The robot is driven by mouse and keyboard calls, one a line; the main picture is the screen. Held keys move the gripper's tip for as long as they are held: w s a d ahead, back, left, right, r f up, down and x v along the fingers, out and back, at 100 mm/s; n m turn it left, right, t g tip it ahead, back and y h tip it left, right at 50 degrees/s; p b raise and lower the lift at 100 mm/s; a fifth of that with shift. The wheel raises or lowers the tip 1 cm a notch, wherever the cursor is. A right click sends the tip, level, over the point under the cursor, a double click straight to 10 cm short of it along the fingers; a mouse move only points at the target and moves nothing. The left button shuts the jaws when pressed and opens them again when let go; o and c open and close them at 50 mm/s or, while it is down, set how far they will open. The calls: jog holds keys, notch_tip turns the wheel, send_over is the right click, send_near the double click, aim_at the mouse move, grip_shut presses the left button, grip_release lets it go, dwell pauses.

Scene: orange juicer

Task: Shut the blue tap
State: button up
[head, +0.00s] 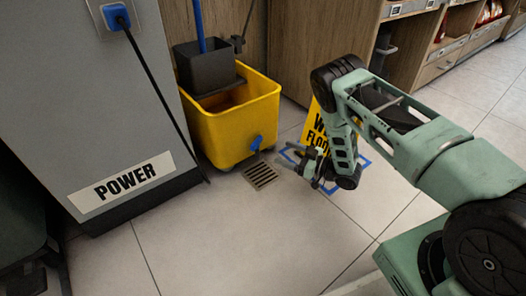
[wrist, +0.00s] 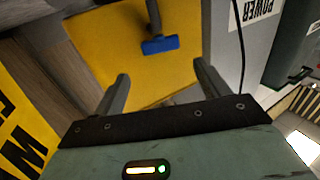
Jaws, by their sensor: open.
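The blue tap (head: 256,143) is on the lower front of the yellow mop bucket (head: 238,122), just above the floor. In the wrist view the blue tap (wrist: 160,45) shows ahead of my fingers, against the yellow bucket wall (wrist: 100,40). My gripper (head: 291,162) is to the right of the tap in the head view, apart from it. In the wrist view my gripper (wrist: 162,85) has its two fingers spread, with nothing between them. Whether the tap is open or shut I cannot tell.
A floor drain (head: 261,176) lies below the tap. A yellow wet-floor sign (head: 318,130) stands behind my arm on blue floor markings. A grey POWER cabinet (head: 110,110) with a plugged black cable stands left. The floor in front is clear.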

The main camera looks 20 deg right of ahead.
aim_at(258, 143)
jog(key=b+x, duration=0.4)
jog(key=x, duration=0.5)
jog(key=shift+f+b, duration=0.15)
jog(key=shift+b, duration=0.2)
jog(key=shift+w+a, duration=0.25)
jog(key=shift+a, duration=0.05)
jog(key=c, duration=0.7)
jog(key=shift+r, duration=0.25)
